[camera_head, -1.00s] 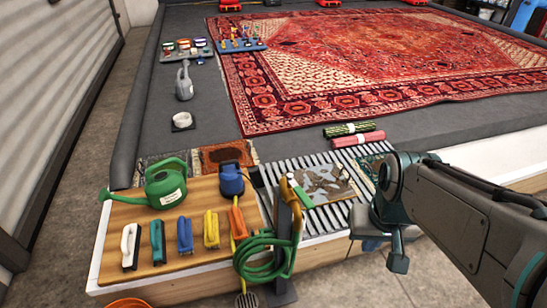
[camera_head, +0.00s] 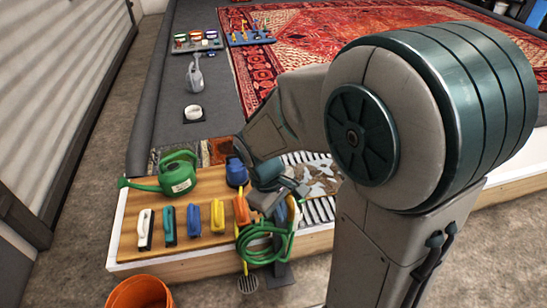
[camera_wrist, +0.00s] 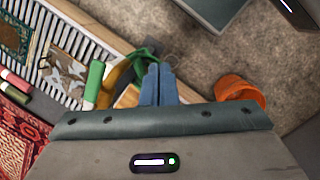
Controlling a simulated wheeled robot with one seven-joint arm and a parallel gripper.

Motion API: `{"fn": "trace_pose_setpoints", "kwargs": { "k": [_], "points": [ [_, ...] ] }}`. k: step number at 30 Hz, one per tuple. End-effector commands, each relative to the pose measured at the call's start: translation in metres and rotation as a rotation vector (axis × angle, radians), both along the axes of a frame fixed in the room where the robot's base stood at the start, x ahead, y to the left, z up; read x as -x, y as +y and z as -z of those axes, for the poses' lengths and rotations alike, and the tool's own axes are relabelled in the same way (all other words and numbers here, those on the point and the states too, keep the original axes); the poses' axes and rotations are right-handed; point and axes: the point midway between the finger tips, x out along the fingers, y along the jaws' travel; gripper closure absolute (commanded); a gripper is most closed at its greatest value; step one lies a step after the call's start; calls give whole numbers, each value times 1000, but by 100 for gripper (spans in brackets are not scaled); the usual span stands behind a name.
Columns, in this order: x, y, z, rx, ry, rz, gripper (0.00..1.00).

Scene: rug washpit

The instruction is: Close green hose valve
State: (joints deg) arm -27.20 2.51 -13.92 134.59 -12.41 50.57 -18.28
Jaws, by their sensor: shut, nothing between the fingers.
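The green hose (camera_head: 265,243) hangs in a coil on a stand at the platform's front edge. It also shows in the wrist view (camera_wrist: 145,62), just beyond my fingertips. A green cylindrical handle (camera_wrist: 94,82) lies left of my fingers, beside a yellow-brown post (camera_wrist: 118,86); I cannot tell for sure that it is the valve's handle. My gripper (camera_wrist: 159,70) is shut and empty, its two blue-grey fingers side by side. In the head view my gripper (camera_head: 268,203) is above the hose coil and hides the top of the stand.
A green watering can (camera_head: 175,178) and several coloured brushes (camera_head: 193,219) stand on the wooden board left of the hose. An orange bucket (camera_head: 140,292) is on the floor in front. A slatted grate (camera_head: 315,212) lies to the right. The patterned rug (camera_head: 300,60) is behind.

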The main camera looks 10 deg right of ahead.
Motion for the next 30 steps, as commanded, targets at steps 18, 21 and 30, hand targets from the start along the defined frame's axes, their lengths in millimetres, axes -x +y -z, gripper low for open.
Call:
{"fn": "trace_pose_setpoints", "kwargs": {
  "k": [18,21,30],
  "points": [
    [-56,73,-33,518,294,-933,100],
    [-59,76,-33,547,304,-972,100],
    [-64,51,-6,556,312,-981,100]
  ]
}}
